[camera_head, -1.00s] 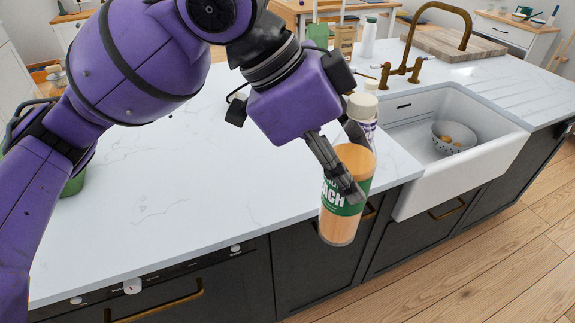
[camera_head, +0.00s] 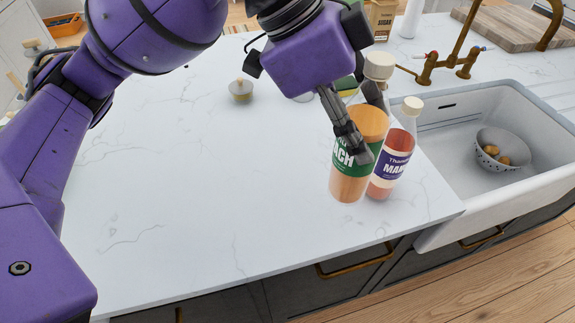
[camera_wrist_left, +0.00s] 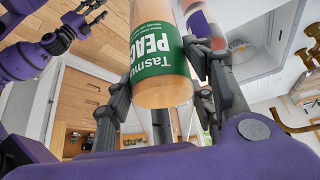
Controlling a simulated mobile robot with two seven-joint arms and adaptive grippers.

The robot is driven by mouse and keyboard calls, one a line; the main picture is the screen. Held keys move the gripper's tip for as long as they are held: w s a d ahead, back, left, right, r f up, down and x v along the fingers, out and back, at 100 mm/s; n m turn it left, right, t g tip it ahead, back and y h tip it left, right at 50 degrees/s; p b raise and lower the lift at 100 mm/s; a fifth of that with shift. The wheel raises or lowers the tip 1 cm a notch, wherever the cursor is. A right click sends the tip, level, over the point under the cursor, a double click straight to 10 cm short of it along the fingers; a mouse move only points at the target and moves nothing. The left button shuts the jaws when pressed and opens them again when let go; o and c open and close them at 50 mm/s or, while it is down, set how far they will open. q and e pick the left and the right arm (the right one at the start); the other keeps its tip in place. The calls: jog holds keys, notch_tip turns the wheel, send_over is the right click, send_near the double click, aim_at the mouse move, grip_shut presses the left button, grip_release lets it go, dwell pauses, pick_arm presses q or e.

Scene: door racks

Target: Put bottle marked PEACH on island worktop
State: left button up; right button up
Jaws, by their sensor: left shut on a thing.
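The bottle marked PEACH (camera_head: 350,187), orange with a green label, is held upright by my left gripper (camera_head: 352,143). In the head view it shows over the worktop near its front edge; I cannot tell whether its base touches. In the left wrist view the bottle (camera_wrist_left: 162,88) sits between the fingers, its base below them in the air or near the surface, unclear. The island worktop (camera_head: 170,190) is white marbled stone. My right gripper (camera_wrist_left: 82,22) shows small at the upper left of the left wrist view; its jaws are unclear.
A red bottle with a purple label starting MAN (camera_head: 392,165) stands just right of the PEACH bottle, partly behind it. A sink (camera_head: 450,165) with a bowl (camera_head: 500,150) lies right. A small jar (camera_head: 240,91) stands further back. The left worktop is largely clear.

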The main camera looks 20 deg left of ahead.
pick_arm(q)
jog(key=w+a+f+b, duration=0.1)
jog(key=a+f, duration=1)
jog(key=shift+w+a+f+b, duration=0.25)
jog(key=shift+a+f+b, duration=0.05)
jog(key=shift+f+b, duration=0.05)
pick_arm(e)
jog(key=shift+s+d+f, duration=0.15)
jog(key=shift+s+f, duration=0.05)
jog(key=shift+f, duration=0.65)
pick_arm(q)
jog(key=o, duration=1.2)
jog(key=shift+f, duration=0.2)
jog(key=o, duration=0.5)
pick_arm(e)
jog(key=shift+s, duration=0.2)
pick_arm(q)
jog(key=shift+r, duration=0.15)
